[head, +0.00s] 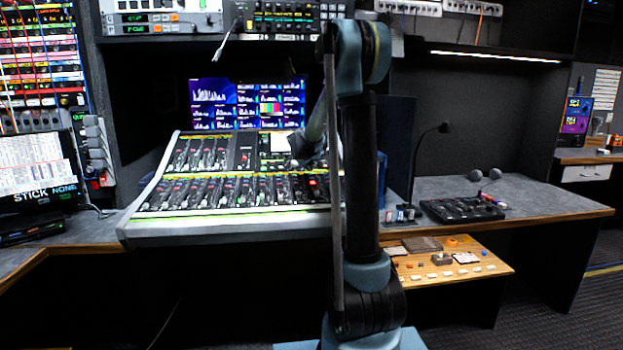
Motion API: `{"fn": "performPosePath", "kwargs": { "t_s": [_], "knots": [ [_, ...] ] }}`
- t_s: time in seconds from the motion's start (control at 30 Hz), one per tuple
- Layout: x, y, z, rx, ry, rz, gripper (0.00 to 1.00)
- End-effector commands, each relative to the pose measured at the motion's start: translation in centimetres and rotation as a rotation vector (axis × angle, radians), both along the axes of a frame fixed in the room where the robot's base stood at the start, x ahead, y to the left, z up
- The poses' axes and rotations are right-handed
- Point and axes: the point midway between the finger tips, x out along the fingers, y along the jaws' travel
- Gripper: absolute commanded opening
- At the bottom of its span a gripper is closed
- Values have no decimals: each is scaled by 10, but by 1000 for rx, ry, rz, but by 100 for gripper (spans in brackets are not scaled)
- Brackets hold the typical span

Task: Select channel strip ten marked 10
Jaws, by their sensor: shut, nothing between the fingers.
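The mixing console (240,217) stands tilted on the desk left of centre, with two rows of channel strips. The lower row of strips (225,190) runs across the console's width, with dark faders and small red marks. The strip numbers are too small to read, so I cannot tell which strip is marked 10. My gripper (295,160) is small and dark at the console's upper right, in front of the upper panel. It is shut and holds nothing. I cannot tell whether it touches the console. My arm hides the console's right edge.
A monitor (212,103) with blue panels stands behind the console. Right of my arm are a gooseneck microphone (444,128), a black control box (460,209) and a lower wooden shelf (480,272) with small parts. The grey desk (540,197) at right is mostly clear.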

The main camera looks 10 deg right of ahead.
Motion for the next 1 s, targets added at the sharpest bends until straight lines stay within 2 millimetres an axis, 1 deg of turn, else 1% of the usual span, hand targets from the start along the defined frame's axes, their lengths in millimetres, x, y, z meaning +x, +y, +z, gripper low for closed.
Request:
{"fn": "performPosePath", "kwargs": {
  "t_s": [0.33, 1.0],
  "knots": [
    [0, 0, -7, 0, 0, 0, 0],
    [1, 0, -10, 0, 0, 0, 0]
  ]
}}
